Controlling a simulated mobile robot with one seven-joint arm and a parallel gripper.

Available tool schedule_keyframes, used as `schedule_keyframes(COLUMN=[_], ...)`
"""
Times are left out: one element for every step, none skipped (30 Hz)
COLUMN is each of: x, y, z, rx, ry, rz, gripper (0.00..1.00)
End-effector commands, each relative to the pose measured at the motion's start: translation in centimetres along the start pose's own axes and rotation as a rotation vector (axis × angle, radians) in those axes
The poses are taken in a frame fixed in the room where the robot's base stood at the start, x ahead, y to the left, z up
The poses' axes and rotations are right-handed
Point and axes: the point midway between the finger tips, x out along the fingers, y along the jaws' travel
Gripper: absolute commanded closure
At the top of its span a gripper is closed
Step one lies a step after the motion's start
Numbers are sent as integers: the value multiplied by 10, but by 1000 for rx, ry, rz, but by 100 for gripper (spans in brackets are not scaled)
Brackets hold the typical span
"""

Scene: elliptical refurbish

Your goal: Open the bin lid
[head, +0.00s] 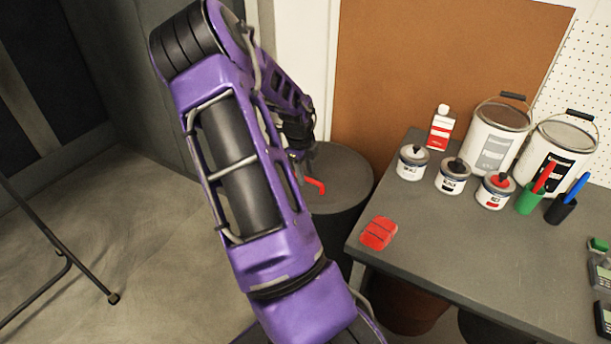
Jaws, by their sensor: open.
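The bin (350,222) is a dark grey round drum beside the left end of the workbench. Its flat grey lid (345,168) appears to lie closed on top. My purple arm crosses in front and hides the left part of the bin and lid. My gripper (304,172) is over the left part of the lid, mostly hidden behind my arm, and is open. A small red curved piece (317,186) shows just below it against the lid. I cannot tell whether it belongs to the lid or the gripper, or whether the gripper touches the lid.
A brown board stands behind. A black metal stand (75,260) is at left. Floor between is clear.

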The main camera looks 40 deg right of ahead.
Motion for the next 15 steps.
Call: schedule_keyframes(x=[4,5,6,7,7,7,7,7,7,7,7,7,7,7,7], y=[0,0,0,0,0,0,0,0,0,0,0,0,0,0,0], z=[0,0,0,0,0,0,0,0,0,0,0,0,0,0,0], rx=[1,1,0,0,0,0,0,0,-1,0,-1,-1,-1,-1,-1], ry=[0,0,-1,-1,-1,-1,-1,-1,-1,-1,-1,-1,-1,-1,-1], rz=[0,0,0,0,0,0,0,0,0,0,0,0,0,0,0], gripper=[53,53,53,53,53,53,53,53,53,53,53,56,62,67,74])
